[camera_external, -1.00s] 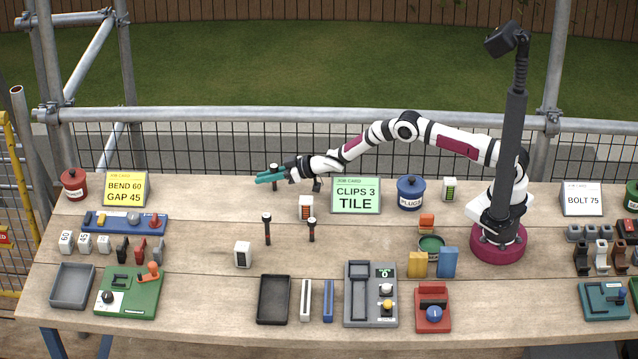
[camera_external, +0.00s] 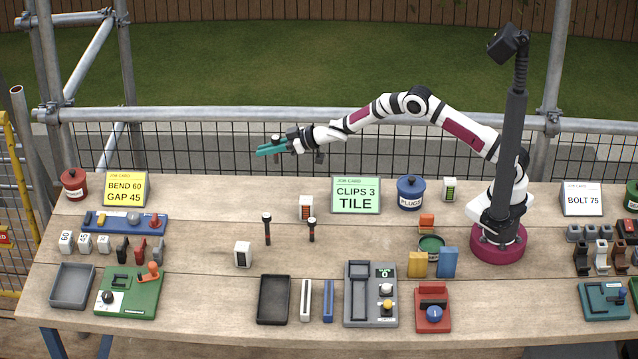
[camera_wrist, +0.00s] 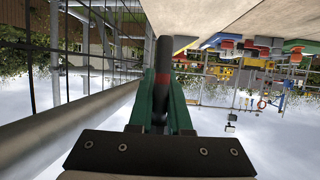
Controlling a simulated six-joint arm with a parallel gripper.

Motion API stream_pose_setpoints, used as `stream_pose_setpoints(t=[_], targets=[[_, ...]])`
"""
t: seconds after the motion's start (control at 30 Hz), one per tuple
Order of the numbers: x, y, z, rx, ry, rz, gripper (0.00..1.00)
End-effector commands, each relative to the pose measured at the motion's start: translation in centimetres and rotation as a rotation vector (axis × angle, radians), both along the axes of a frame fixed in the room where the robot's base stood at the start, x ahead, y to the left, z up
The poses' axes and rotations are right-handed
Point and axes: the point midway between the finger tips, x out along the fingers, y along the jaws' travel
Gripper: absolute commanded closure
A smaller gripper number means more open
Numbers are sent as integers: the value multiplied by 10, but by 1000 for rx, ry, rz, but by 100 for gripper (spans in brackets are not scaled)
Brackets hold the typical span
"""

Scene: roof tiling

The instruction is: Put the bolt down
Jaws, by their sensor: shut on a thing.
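My gripper (camera_external: 268,151) has teal fingers and is shut on a dark bolt (camera_external: 276,141) with a black head. It is raised over the back of the bench, left of the green job card, with the bolt roughly upright and clear of the wood. In the wrist view the bolt (camera_wrist: 161,78) shows a red band and sits between the green fingers (camera_wrist: 160,96). Two similar black-headed bolts, a taller one (camera_external: 267,229) and a shorter one (camera_external: 312,230), stand upright on the bench below and nearer the front.
A green CLIPS 3 TILE card (camera_external: 356,195) stands right of my gripper, with a small orange-marked block (camera_external: 306,208) beside it. Mesh fencing runs behind.

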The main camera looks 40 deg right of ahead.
Motion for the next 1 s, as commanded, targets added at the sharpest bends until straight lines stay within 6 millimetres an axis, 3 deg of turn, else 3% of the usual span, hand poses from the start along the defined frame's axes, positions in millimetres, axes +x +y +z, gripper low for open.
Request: stream_pose_setpoints(t=[0.07,0.17,0.37,0.5,0.63,0.8,1.0], targets=[[-11,-14,-2,-1,2,44,100],[-42,-36,-6,1,6,153,100],[-138,-71,-8,2,3,417,100],[-216,-86,-1,2,2,591,100],[-268,-93,8,2,0,696,100],[-297,-88,8,3,1,750,100],[-314,-31,-28,1,5,756,100]])
